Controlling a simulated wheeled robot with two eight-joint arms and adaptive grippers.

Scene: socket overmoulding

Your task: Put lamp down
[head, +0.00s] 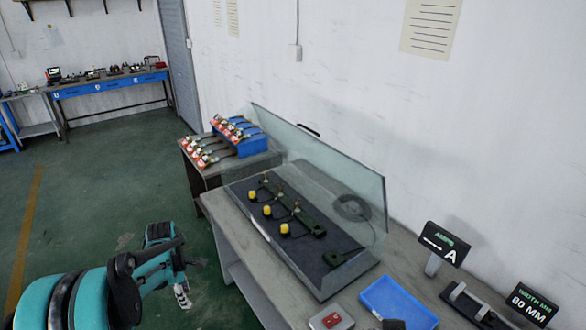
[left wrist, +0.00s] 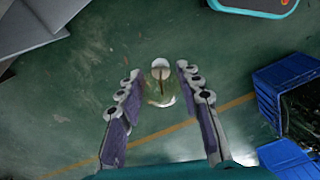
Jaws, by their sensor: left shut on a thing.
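The lamp (left wrist: 160,88) is a small clear glass bulb with a pale rounded end and a brown stem inside. It sits between the fingers of my left gripper (left wrist: 159,72) in the left wrist view, with the green floor behind it. The left gripper is shut on it. In the head view my left gripper (head: 184,280) hangs low at the left of the workbench, over the floor and apart from the bench. I cannot clearly make out the lamp there. My right gripper is not in view.
The grey workbench (head: 224,208) carries a glass-walled case (head: 345,185) with yellow-capped parts, a blue tray (head: 398,303), a small red-and-grey box (head: 331,319) and signs reading A (head: 445,243) and 80 MM (head: 532,303). Blue crates (left wrist: 290,75) stand at right in the wrist view.

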